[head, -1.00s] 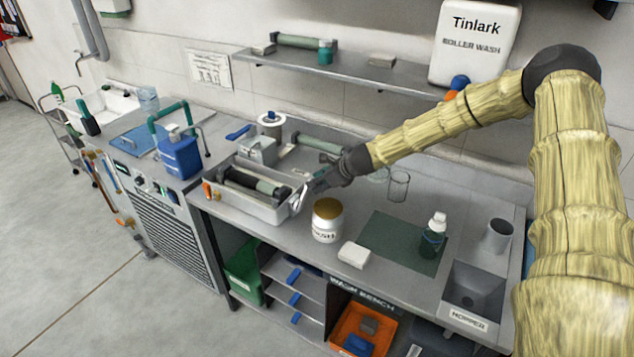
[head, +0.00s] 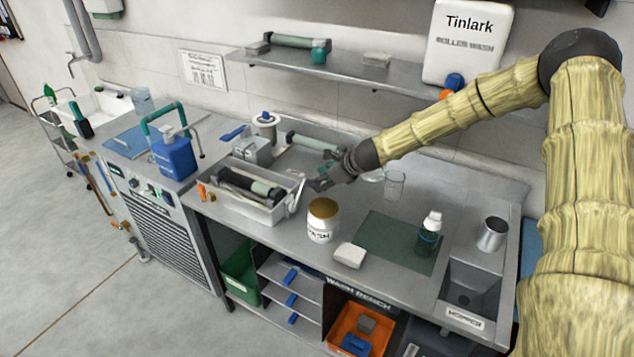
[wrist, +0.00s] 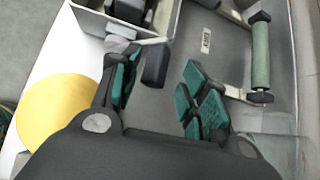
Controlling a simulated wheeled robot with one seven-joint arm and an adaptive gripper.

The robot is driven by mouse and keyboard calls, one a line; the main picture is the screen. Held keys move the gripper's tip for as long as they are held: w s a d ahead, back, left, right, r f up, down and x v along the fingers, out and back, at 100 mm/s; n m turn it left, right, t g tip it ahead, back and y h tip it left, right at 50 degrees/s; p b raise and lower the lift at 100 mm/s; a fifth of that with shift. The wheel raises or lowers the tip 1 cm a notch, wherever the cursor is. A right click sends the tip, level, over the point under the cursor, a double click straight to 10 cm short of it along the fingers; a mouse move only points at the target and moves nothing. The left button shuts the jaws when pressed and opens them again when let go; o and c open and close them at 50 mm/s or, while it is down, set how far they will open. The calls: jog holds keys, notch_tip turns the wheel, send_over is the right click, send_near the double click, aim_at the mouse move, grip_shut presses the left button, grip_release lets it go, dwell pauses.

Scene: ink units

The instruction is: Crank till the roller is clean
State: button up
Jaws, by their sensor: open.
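The roller tray (head: 246,208) is a pale grey open box on the bench, with a dark roller (head: 235,181) and a grey-green roller (head: 264,188) inside. A silvery crank arm (head: 297,196) shows at its right end. In the wrist view the tray wall (wrist: 95,20) is at top left, with a light crank piece (wrist: 120,31) and a dark handle (wrist: 156,65) outside it. My gripper (head: 320,181) is open just right of the tray. Its green-padded fingers (wrist: 161,88) spread either side of the handle's near end, apart from it. How clean the rollers are, I cannot tell.
A white jar (head: 321,232) with a gold lid stands close in front of my gripper. A drinking-glass-like beaker (head: 394,186) stands to its right, and a green hand roller (wrist: 261,55) lies behind. The green mat (head: 385,243) holds a bottle (head: 429,235).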

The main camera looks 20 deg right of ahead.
jog(key=v, duration=0.7)
jog(key=shift+s+d+r, duration=0.2)
jog(key=shift+s+d, duration=0.05)
jog(key=shift+d, duration=0.05)
dwell(0.9)
